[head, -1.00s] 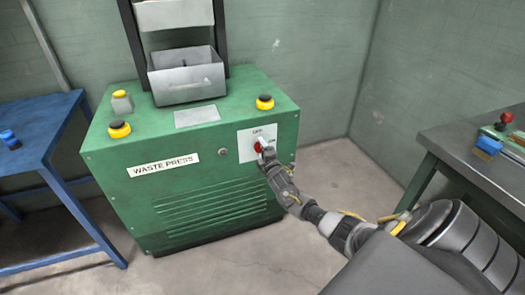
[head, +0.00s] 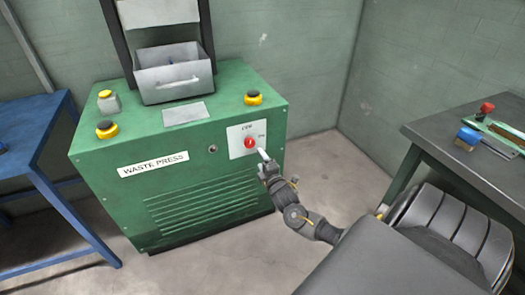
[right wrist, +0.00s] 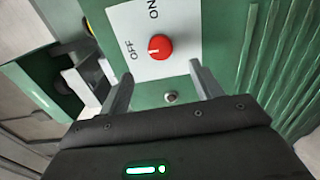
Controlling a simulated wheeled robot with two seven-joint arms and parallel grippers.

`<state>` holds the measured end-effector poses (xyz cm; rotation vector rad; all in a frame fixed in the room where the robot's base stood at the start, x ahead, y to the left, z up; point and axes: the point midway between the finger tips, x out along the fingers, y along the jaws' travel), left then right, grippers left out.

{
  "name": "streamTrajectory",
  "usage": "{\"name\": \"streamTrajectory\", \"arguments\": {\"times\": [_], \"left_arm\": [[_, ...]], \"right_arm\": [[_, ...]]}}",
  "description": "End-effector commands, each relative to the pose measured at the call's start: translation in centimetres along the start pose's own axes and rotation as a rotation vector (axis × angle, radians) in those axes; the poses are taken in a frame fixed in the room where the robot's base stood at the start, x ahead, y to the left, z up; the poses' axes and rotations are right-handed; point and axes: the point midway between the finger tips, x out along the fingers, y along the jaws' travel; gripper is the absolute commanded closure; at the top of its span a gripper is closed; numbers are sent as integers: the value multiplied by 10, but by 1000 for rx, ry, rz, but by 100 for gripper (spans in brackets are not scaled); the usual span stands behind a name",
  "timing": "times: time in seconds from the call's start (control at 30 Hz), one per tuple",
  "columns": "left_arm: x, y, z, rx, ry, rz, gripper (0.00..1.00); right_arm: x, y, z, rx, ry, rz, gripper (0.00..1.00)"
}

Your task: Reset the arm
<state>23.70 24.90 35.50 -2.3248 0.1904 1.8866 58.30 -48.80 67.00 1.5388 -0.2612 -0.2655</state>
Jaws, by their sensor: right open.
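My right arm comes in from the lower right in the head view. My right gripper (head: 264,158) is near the front of the green waste press, just right of and below the red knob. In the right wrist view the gripper (right wrist: 160,85) is open and empty, its two fingers apart. The red knob (right wrist: 160,47) sits on a white plate marked OFF and ON, ahead of the fingers and not between them. The knob (head: 249,142) also shows uncovered in the head view. My left gripper is not in view.
The waste press (head: 190,200) has yellow-and-black buttons and a grey metal bin (head: 175,76) on top. A blue table (head: 35,135) stands at left. Bare floor lies between.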

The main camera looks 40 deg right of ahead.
Motion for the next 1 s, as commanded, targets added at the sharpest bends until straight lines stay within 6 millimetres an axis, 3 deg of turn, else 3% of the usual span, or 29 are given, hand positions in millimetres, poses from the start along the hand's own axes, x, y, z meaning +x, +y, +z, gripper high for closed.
{"name": "streamTrajectory", "arguments": {"times": [0.6, 0.7, 0.77, 0.87, 1.0], "left_arm": [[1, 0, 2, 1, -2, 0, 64], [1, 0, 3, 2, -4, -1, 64], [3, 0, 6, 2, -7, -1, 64], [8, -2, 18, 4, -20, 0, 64], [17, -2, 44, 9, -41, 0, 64]], "right_arm": [[-3, 0, -1, 1, 1, 0, 35], [-6, -8, -1, 13, 0, -23, 35], [-12, -24, 0, 35, -1, -65, 35], [-31, -70, 0, 108, -12, -186, 35], [-90, -160, 0, 263, -63, -431, 35]]}}
